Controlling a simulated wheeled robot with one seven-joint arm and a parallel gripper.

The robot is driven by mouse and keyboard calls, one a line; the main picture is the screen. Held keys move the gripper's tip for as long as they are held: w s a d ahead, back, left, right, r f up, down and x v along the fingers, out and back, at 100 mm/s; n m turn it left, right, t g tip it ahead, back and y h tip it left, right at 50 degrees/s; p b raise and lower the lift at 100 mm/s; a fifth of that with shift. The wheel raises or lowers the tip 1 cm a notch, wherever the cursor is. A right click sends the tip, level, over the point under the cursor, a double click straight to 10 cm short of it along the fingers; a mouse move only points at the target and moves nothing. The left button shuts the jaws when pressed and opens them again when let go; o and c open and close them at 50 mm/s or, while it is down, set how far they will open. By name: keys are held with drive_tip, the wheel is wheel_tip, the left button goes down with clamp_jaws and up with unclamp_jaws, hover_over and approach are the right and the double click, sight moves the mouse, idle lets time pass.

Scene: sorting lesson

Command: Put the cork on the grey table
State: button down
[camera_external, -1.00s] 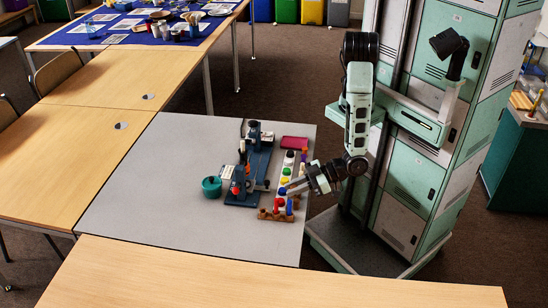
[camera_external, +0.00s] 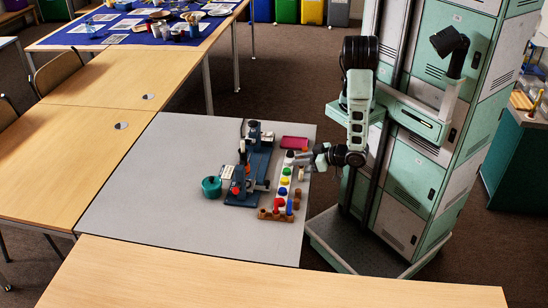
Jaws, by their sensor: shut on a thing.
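My gripper (camera_external: 298,159) is over the right side of the grey table (camera_external: 150,180), at the far end of a white strip of coloured pieces. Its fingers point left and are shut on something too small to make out. A small pale tan piece (camera_external: 301,174) shows just below the fingers and may be the cork. I cannot tell whether it is held or stands on the table. A small brown upright piece (camera_external: 298,193) is nearer the front.
A blue apparatus (camera_external: 250,180) stands left of the strip, with a teal pot (camera_external: 211,187) beside it. A magenta tray (camera_external: 294,143) lies behind. A brown wooden stand (camera_external: 276,215) is in front. The grey table's left and front parts are clear.

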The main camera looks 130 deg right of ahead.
wheel_tip(320, 180, down, 10)
drive_tip(key=shift+f+b, duration=0.2)
drive_tip(key=shift+b, duration=0.15)
drive_tip(key=shift+f, duration=0.15)
drive_tip(key=c, duration=1.6)
unclamp_jaws()
drive_tip(key=shift+o, duration=0.2)
